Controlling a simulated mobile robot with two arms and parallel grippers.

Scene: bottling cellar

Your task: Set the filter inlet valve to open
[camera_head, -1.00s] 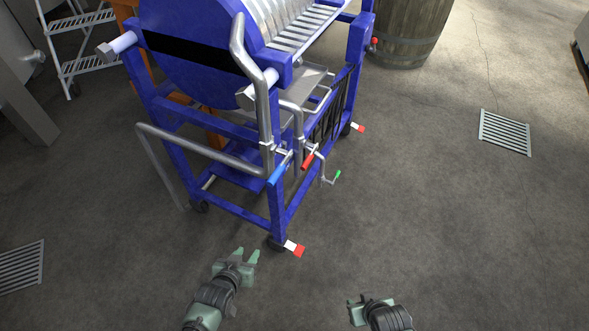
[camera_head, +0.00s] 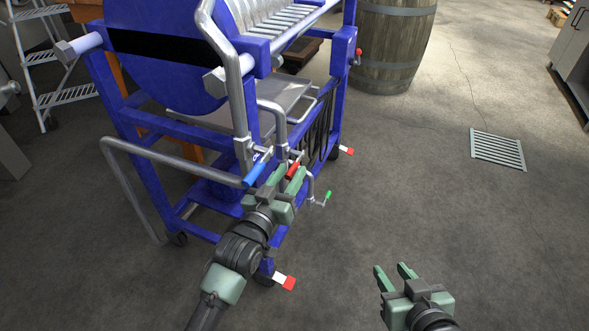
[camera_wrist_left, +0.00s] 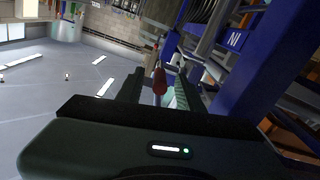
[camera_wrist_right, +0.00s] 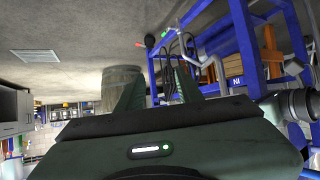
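The blue filter press frame (camera_head: 292,100) carries pipes with a blue-handled valve lever (camera_head: 256,170) and a red-handled lever (camera_head: 293,171). A small green-tipped handle (camera_head: 327,196) sits lower right. I cannot tell which one is the inlet valve. My left gripper (camera_head: 286,180) is at the levers, its fingers open and pointing at the red one. In the left wrist view the red handle (camera_wrist_left: 159,80) shows between the spread fingers; contact cannot be told. My right gripper (camera_head: 392,270) is open and empty over the floor, right of the frame.
A bent grey pipe (camera_head: 180,160) sticks out at the frame's front left. Red-and-white marked feet (camera_head: 284,281) stick out low at the frame's corners. A wooden barrel (camera_head: 393,45) stands behind. Floor to the right is clear, with a flat drain grate (camera_head: 497,149).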

